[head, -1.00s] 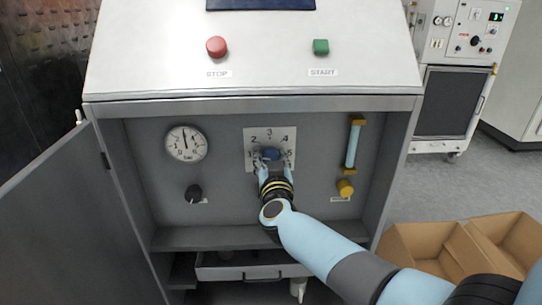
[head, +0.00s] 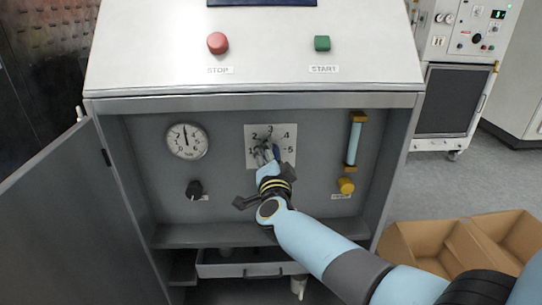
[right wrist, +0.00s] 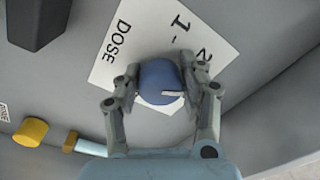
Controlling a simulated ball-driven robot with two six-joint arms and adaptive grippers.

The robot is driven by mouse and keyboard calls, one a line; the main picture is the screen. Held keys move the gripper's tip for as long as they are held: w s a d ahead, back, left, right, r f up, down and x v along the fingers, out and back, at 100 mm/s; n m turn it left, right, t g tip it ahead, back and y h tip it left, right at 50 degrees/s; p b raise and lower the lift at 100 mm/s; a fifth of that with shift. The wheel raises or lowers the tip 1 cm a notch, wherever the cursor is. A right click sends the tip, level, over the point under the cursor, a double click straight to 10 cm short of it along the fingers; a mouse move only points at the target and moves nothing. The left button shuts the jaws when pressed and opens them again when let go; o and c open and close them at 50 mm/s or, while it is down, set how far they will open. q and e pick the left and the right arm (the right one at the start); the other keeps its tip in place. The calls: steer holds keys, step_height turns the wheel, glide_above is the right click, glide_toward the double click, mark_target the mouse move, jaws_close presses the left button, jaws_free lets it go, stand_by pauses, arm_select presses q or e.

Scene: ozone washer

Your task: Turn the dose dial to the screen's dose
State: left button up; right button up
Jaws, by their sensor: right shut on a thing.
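The blue dose dial (right wrist: 158,82) sits between the two fingers of my right gripper (right wrist: 161,70) in the right wrist view, and the fingers are shut on its sides. Its white pointer mark points to the right in that view, toward a finger; I cannot tell which number it meets. My left gripper is out of view.
Inside the open cabinet are a round gauge (head: 187,141), a black knob (head: 194,190), a flow tube (head: 354,143) and a yellow knob (head: 346,186). The cabinet door (head: 55,215) stands open at left. Cardboard boxes (head: 430,248) lie at lower right.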

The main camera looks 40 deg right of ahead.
steer(key=m+b, duration=0.1)
steer(key=m, duration=0.4)
steer(key=shift+m, duration=0.3)
stand_by(0.4)
steer(key=o, duration=1.2)
steer(key=shift+s, duration=0.1)
steer(key=v, duration=1.2)
steer(key=shift+a, duration=0.15)
